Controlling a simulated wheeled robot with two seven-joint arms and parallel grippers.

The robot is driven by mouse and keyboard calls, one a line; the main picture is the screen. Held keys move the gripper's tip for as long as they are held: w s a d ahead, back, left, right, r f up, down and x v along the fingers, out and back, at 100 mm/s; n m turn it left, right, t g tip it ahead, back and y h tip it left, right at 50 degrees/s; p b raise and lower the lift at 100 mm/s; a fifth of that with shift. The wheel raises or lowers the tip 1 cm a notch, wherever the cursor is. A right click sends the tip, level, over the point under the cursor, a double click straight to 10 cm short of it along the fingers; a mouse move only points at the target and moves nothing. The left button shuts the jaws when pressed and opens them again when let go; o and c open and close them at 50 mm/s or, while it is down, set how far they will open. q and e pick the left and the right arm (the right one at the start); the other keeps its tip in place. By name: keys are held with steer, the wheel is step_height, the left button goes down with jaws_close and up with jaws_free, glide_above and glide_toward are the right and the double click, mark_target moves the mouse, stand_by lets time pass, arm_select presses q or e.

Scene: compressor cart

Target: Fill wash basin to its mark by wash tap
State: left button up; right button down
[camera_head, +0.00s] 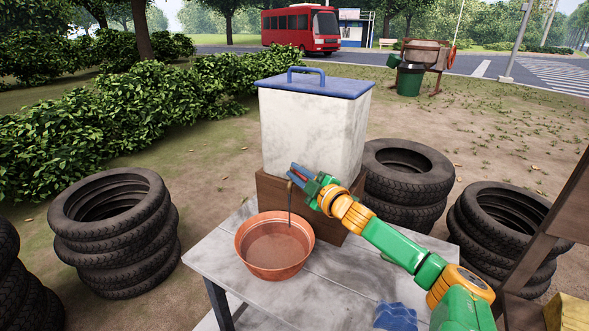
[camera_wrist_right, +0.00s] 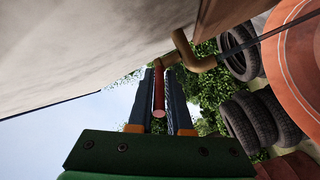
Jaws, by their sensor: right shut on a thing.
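The wash basin (camera_head: 243,262) is a round orange bowl on the grey table, under the tank's tap. Its inside looks brownish and flat; I cannot make out the water level or a mark. The brass wash tap (camera_wrist_right: 186,50) comes out of the white tank (camera_head: 305,130). A thin dark stream (camera_head: 289,203) runs down from the tap into the basin, and the stream also shows in the right wrist view (camera_wrist_right: 265,37). My right gripper (camera_head: 297,174) is shut on the tap's red handle (camera_wrist_right: 159,94). My left gripper is out of view.
The tank has a blue lid (camera_head: 315,88) and stands on a wooden block (camera_head: 330,225) on the table (camera_head: 215,255). A blue cloth (camera_head: 395,317) lies at the table's front right. Tyre stacks (camera_head: 115,240) stand left, behind and right of the table.

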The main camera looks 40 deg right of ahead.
steer(key=shift+d+r+n+y, duration=0.2)
steer(key=shift+n+y, duration=0.2)
steer(key=shift+y, duration=0.2)
steer(key=c, duration=1.2)
jaws_free()
steer(key=o, duration=0.3)
steer(key=shift+d, duration=0.1)
steer(key=shift+d+f, duration=0.1)
steer(key=shift+f, duration=0.05)
steer(key=shift+s, duration=0.1)
steer(key=shift+s+a+f, duration=0.2)
steer(key=shift+s, duration=0.3)
steer(key=s+p, duration=0.2)
steer(key=s, duration=0.4)
steer(key=shift+a+r, duration=0.15)
steer(key=shift+r, duration=0.05)
